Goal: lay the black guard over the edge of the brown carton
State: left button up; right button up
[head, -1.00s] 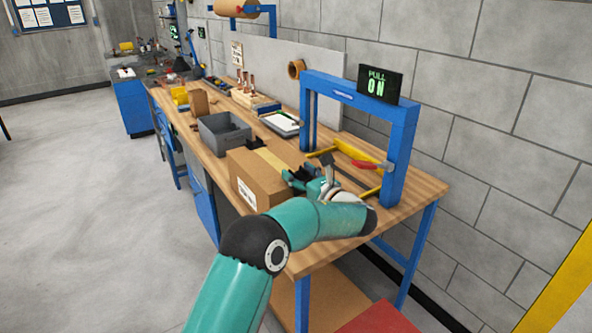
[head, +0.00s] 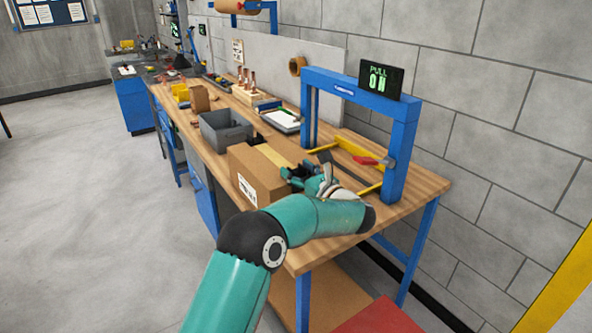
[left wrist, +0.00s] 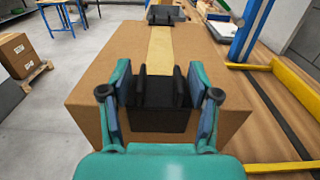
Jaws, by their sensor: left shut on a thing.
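The brown carton (head: 262,183) lies on the workbench, with a tan tape strip along its top; it fills the middle of the left wrist view (left wrist: 105,75). My left gripper (left wrist: 160,84) is shut on the black guard (left wrist: 160,118), a dark angled piece with upright ribs. The guard is at the carton's near end, in front of its top edge in the left wrist view. I cannot tell whether it touches the cardboard. In the head view my left gripper (head: 301,176) partly hides the guard. My right gripper is not in view.
A similar black piece (left wrist: 166,14) sits at the carton's far end. A blue frame (head: 395,150) with an ON sign (head: 381,78) stands right of the carton, with yellow bars and a red handle (head: 367,160). A grey bin (head: 225,132) stands behind the carton.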

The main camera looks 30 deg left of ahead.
pick_arm(q)
jog(key=o, duration=1.2)
jog(key=shift+d, duration=0.15)
